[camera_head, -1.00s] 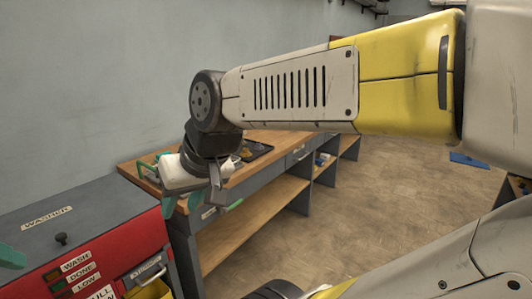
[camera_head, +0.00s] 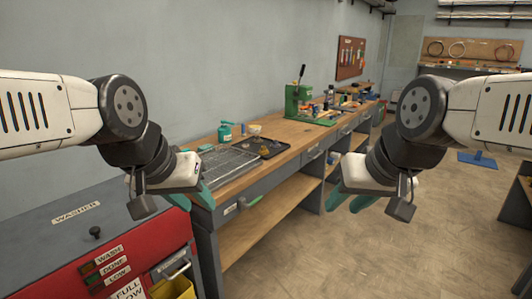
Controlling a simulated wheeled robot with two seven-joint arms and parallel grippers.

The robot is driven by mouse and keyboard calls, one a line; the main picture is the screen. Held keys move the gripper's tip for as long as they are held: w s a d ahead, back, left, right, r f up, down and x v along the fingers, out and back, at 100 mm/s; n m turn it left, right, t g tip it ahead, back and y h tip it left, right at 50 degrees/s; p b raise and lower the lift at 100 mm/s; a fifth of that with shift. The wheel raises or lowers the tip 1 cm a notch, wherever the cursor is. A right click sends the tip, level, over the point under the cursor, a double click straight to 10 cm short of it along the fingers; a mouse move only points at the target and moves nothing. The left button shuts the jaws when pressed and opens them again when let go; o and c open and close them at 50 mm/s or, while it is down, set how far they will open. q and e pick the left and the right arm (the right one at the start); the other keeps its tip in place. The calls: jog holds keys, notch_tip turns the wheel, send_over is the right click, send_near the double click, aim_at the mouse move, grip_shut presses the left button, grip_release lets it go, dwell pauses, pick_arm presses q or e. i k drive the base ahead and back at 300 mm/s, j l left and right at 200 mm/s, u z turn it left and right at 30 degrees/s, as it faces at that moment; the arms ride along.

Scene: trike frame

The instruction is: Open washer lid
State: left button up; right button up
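The washer (camera_head: 60,266) stands at the lower left, with a red front and a flat dark grey lid (camera_head: 48,230) marked WASHER. The lid lies closed, and a small black knob (camera_head: 95,232) stands up near its front edge. My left gripper (camera_head: 194,201) hangs over the washer's right end, to the right of the knob and apart from it. Its teal fingers look spread and hold nothing visible. My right gripper (camera_head: 348,206) is further right, in front of the bench, with its teal fingers apart and empty. My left arm covers part of the lid's back.
A long wooden bench (camera_head: 283,131) runs back beside the washer, carrying a wire rack (camera_head: 222,170), a dark tray (camera_head: 262,147) and a green press (camera_head: 298,101). The floor at the right is mostly open.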

aim_at(37, 243)
jog(key=u, duration=1.5)
jog(key=i+l+u, duration=0.15)
jog(key=u, duration=0.25)
jog(key=i+l+u, duration=0.3)
jog(key=u, duration=0.15)
